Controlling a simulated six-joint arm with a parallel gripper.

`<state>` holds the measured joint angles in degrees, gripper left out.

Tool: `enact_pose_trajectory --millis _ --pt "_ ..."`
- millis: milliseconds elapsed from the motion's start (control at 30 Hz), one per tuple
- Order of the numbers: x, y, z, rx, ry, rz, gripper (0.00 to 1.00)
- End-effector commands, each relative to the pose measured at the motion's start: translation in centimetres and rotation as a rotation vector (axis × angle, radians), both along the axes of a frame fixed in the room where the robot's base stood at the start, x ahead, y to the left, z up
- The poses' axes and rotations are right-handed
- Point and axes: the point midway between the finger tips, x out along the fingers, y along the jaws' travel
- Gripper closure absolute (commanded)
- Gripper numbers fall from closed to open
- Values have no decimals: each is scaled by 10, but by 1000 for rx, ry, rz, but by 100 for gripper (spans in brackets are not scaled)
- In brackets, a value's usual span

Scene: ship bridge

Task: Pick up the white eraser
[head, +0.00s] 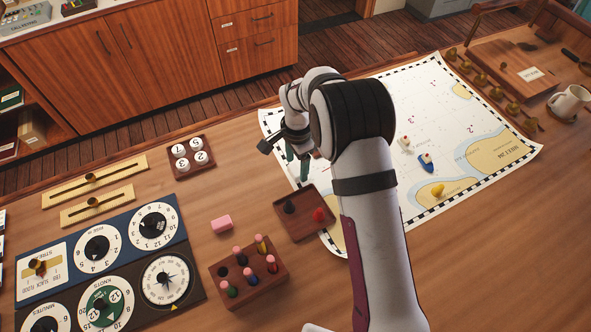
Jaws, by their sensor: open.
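I see no white eraser in the head view. A small pink block (221,224), eraser-like in shape, lies on the wooden table between the dial panel and the small tray. My gripper (297,160) is open, above the left edge of the chart, beyond the small tray and to the right of the pink block. It is apart from the block, and I see nothing held in it. My arm hides part of the chart and table behind it.
A wooden rack (249,287) of pink-topped pegs stands in front of the pink block. A small tray (318,198) holds a black and a red piece. A tray of numbered discs (205,143), a dial panel (184,210) and a chart (390,90) with small ships surround them.

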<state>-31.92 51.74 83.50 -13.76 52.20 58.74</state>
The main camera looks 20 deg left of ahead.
Motion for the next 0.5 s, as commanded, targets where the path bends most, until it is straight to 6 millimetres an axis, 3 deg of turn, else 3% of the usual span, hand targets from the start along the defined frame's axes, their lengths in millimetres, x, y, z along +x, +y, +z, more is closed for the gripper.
enact_pose_trajectory --millis 267,500 --pt "0 0 -8 1 -1 0 28" --pt "0 0 -8 1 -1 0 69"
